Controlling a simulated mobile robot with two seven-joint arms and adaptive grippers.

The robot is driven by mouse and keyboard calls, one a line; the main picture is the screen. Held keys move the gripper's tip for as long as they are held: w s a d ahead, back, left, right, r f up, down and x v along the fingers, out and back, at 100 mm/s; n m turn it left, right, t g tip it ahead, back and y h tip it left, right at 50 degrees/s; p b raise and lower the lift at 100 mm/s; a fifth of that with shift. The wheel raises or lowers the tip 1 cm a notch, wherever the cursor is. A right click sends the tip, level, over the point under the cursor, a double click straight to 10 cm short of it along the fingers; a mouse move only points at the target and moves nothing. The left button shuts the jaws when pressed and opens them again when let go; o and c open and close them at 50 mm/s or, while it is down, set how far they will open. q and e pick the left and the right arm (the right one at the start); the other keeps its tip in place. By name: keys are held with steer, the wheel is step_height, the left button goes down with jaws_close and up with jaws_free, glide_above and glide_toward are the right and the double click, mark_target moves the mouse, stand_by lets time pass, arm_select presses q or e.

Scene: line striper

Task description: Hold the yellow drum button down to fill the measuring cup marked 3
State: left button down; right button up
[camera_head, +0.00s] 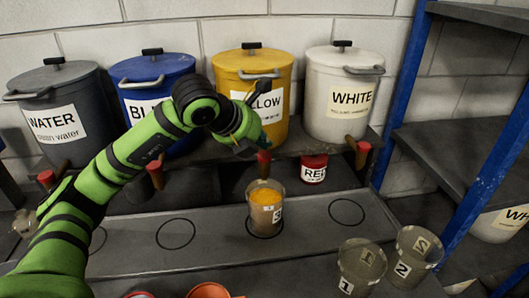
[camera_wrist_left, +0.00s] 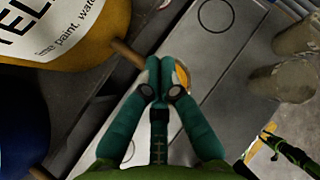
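The yellow drum (camera_head: 252,80) stands on the shelf with its red button (camera_head: 264,157) at the front. My left gripper (camera_head: 258,140) is at that button, its fingertips just above or on it; contact cannot be told. In the left wrist view the gripper's teal fingers (camera_wrist_left: 160,75) are together and hide the button. The measuring cup marked 3 (camera_head: 265,215) stands upright on a ring below the spout, with yellow-orange paint inside. Its rim shows partly behind the fingers in the wrist view (camera_wrist_left: 184,76).
Water (camera_head: 55,110), blue (camera_head: 155,95) and white (camera_head: 341,95) drums flank the yellow one. A red paint can (camera_head: 314,169) stands behind the cup. Cups 1 (camera_head: 360,268) and 2 (camera_head: 413,256) stand front right. A green-black piece, perhaps my right arm, shows low in the wrist view.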

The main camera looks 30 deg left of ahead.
mark_target(262, 156)
arm_select(q)
steer(key=shift+r+p, duration=1.7)
steer(key=shift+r, duration=0.85)
steer(key=shift+f, duration=0.1)
